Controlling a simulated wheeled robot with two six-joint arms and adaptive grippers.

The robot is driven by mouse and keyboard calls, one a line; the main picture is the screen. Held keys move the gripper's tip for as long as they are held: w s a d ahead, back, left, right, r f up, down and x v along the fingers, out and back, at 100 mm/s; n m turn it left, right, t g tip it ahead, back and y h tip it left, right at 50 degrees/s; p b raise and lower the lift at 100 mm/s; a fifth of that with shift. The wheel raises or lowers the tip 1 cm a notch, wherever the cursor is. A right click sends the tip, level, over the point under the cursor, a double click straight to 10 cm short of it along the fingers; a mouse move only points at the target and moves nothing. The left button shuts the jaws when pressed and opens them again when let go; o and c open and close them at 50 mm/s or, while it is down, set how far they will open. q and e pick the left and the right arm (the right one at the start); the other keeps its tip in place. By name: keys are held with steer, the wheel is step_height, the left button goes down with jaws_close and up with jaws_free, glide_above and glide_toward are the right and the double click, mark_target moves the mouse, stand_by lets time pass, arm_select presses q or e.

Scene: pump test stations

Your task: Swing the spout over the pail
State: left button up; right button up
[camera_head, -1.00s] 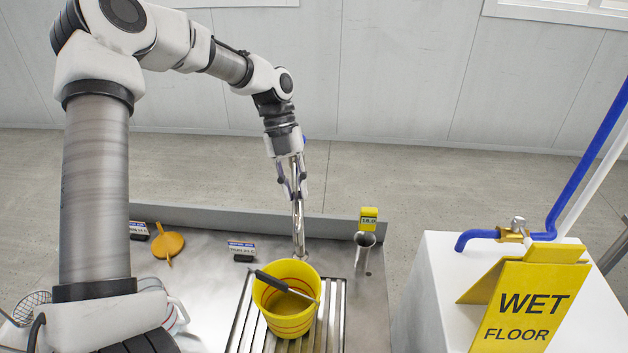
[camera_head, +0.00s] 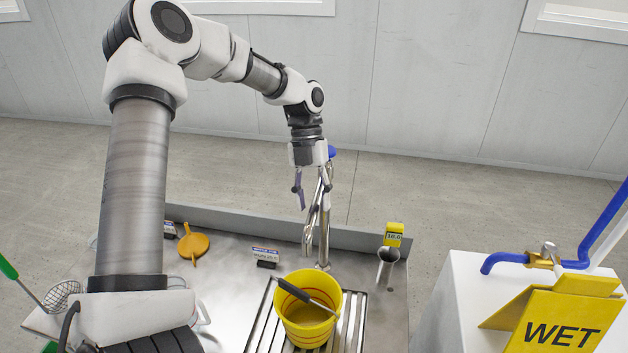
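The chrome spout (camera_head: 312,225) hangs from the top of an upright metal post at the back of the steel bench. Its lower end shows left of the post, behind and above the rim of the yellow pail (camera_head: 306,328) in the picture. My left gripper (camera_head: 312,200) is above the bench at the upper part of the spout. Its two fingers stand apart and look open; whether one touches the spout I cannot tell. The pail stands on a slatted grate with a dark-handled tool lying across its rim. My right gripper is not in view.
A yellow gauge (camera_head: 394,236) stands above a metal cup right of the post. An orange funnel-like thing (camera_head: 193,245) and a small label stand (camera_head: 265,253) are on the left. A yellow wet-floor sign (camera_head: 560,325) and brass tap (camera_head: 543,259) are on the white block at right.

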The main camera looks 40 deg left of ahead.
arm_select(q)
steer(key=shift+w+a, duration=0.1)
steer(key=shift+a, duration=0.05)
steer(key=v, duration=1.2)
steer(key=shift+f, duration=0.1)
